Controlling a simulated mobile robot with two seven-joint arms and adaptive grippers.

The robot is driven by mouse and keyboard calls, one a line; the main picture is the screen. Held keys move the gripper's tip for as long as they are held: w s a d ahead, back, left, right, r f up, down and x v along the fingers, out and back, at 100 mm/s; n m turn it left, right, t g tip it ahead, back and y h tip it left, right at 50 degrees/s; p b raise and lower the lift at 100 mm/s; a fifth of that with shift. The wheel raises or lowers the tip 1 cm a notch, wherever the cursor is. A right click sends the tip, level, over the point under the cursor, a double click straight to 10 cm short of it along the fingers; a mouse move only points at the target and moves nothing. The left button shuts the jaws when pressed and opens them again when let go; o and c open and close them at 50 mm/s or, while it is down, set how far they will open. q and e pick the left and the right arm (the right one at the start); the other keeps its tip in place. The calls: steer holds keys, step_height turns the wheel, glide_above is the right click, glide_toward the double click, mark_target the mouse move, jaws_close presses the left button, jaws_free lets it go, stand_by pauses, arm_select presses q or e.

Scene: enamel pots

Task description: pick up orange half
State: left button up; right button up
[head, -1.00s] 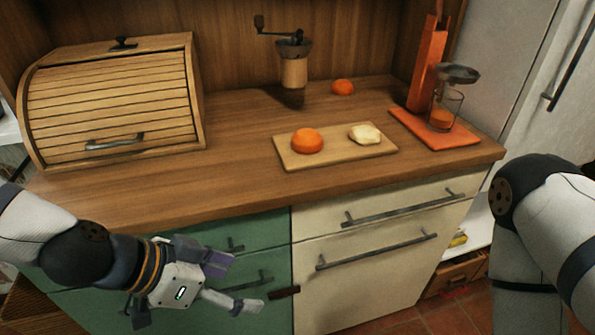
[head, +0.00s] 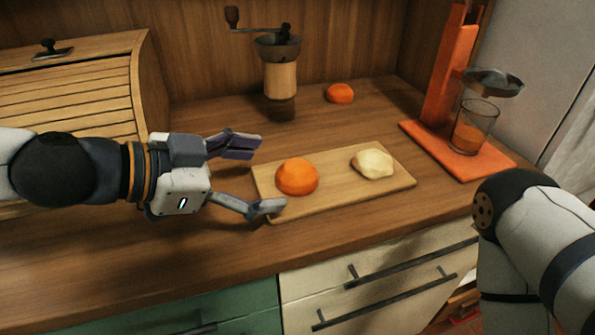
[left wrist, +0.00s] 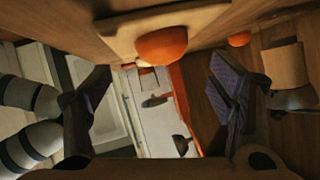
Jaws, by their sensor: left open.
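An orange half (head: 297,177) lies dome up on the left part of a light wooden cutting board (head: 350,200). A second orange half (head: 340,93) lies on the counter behind the board. My left gripper (head: 258,178) is open and empty, its fingers pointing right, just left of the orange half on the board and apart from it. In the left wrist view the near orange half (left wrist: 162,45) shows at the top, between the spread fingers, and the other one (left wrist: 239,39) is farther right. My right arm shows at the right edge; its gripper is out of view.
A pale cut piece of food (head: 373,163) lies on the board's right part. A wooden grinder (head: 281,80) stands behind. An orange juicer stand (head: 445,75) with a glass (head: 474,128) is at right. A bread box (head: 70,90) is at left, behind my left arm.

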mark_target(286, 174)
arm_select(q)
steer(key=b+x, duration=0.1)
steer(key=x, duration=0.5)
steer(key=shift+w+d, duration=0.1)
steer(key=shift+w, duration=0.05)
steer(key=c, duration=1.2)
